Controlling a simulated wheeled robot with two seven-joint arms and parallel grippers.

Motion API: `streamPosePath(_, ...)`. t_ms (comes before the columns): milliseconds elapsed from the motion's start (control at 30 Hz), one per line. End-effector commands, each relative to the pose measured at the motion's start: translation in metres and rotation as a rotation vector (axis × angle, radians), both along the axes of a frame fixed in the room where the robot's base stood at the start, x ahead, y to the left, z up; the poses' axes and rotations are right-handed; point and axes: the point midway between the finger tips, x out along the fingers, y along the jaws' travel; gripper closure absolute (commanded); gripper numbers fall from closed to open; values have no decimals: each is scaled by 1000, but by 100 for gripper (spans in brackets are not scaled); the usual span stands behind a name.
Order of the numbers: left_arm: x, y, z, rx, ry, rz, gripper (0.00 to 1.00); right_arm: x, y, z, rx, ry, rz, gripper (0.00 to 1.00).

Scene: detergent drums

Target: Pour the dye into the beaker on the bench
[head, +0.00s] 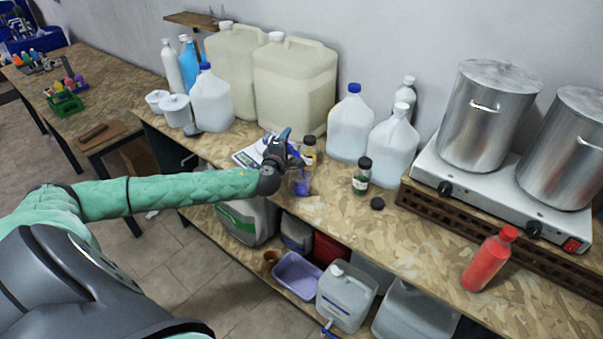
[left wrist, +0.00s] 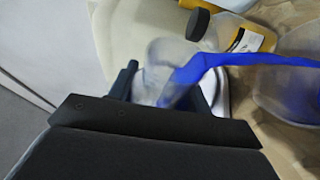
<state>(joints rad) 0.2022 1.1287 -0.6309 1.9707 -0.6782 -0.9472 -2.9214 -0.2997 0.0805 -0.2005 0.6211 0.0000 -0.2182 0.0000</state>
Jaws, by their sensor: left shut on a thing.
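My left gripper (head: 284,150) is shut on a small clear cup (left wrist: 172,68) that is tilted over, above the bench near its front edge. A stream of blue dye (left wrist: 235,60) runs out of the cup towards the right in the left wrist view. The clear beaker (head: 301,184) stands on the bench (head: 325,212) just below and to the right of the gripper, with blue liquid in it. It also shows at the right of the left wrist view (left wrist: 288,98). The gripper hides most of the cup in the head view. My right gripper is not in view.
A yellow-labelled bottle (head: 309,146) stands close behind the beaker. A green bottle (head: 362,178) and a loose black cap (head: 377,203) are to its right. White jugs (head: 350,125) line the back. A red bottle (head: 489,260) and hotplate (head: 495,195) are farther right.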

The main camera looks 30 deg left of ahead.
Motion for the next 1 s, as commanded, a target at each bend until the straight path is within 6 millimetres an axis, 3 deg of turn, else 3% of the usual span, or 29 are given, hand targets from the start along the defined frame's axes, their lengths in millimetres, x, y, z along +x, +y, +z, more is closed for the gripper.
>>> streamPosePath(1000, 1, 9, 3, 51, -5, 0, 77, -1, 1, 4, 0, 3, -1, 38)
